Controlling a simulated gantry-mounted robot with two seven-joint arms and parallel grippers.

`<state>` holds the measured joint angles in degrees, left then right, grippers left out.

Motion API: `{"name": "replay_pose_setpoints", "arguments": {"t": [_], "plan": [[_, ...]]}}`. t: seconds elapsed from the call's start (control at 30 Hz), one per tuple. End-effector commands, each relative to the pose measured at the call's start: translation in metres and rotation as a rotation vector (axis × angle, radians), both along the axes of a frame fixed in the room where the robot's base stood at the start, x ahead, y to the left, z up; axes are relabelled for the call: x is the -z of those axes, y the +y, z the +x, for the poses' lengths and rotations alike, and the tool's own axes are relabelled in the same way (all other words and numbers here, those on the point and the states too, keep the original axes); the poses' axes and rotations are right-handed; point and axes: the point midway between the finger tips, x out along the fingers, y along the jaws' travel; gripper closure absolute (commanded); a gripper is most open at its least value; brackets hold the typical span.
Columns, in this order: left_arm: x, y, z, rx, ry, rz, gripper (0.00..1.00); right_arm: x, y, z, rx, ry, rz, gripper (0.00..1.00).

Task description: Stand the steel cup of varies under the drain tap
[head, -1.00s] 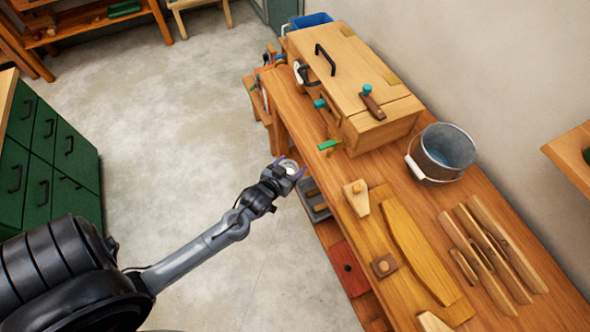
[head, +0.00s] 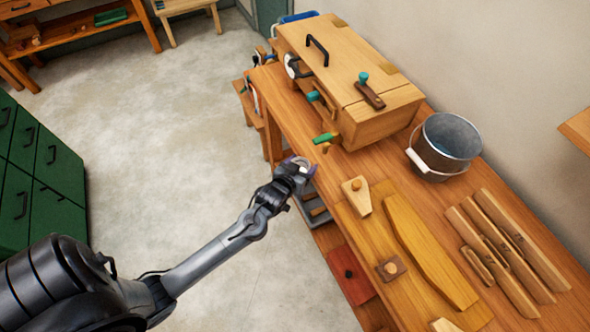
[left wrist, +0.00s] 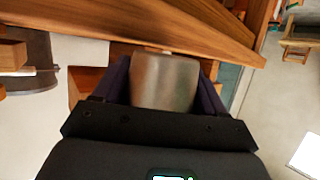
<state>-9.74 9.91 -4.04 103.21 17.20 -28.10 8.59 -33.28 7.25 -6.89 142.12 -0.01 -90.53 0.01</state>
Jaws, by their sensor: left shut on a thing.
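My left gripper (head: 299,167) is shut on the steel cup (left wrist: 165,82), whose grey metal side shows between its two fingers in the left wrist view. In the head view only the cup's pale rim (head: 302,162) shows; the fingers hide the rest. The gripper is just off the bench's left edge, below and left of the green-handled tap (head: 325,138) at the wooden chest's lower front corner. I cannot tell its height relative to the tap. My right gripper is not in view.
The wooden chest (head: 390,120) stands on the workbench (head: 500,175). A second, teal-handled fitting (head: 314,96) sticks out of its front. A metal bucket (head: 440,160), a wooden block (head: 356,197) and several planks lie nearby. The floor left of the bench is clear.

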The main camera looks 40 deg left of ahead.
Motion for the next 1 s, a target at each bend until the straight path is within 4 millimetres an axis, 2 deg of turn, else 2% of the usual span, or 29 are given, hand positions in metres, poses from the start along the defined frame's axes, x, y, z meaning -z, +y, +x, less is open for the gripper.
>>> {"name": "replay_pose_setpoints", "arguments": {"t": [0.03,0.6,1.0], "plan": [[0.002,-0.002,0.005,0.001,-0.001,-0.001,0.68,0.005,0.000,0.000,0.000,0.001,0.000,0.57],[0.002,-0.021,0.057,0.001,-0.001,-0.001,0.68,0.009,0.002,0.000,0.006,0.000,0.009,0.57],[0.002,-0.029,0.078,0.000,0.000,0.000,0.68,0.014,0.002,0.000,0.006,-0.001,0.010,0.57]]}}
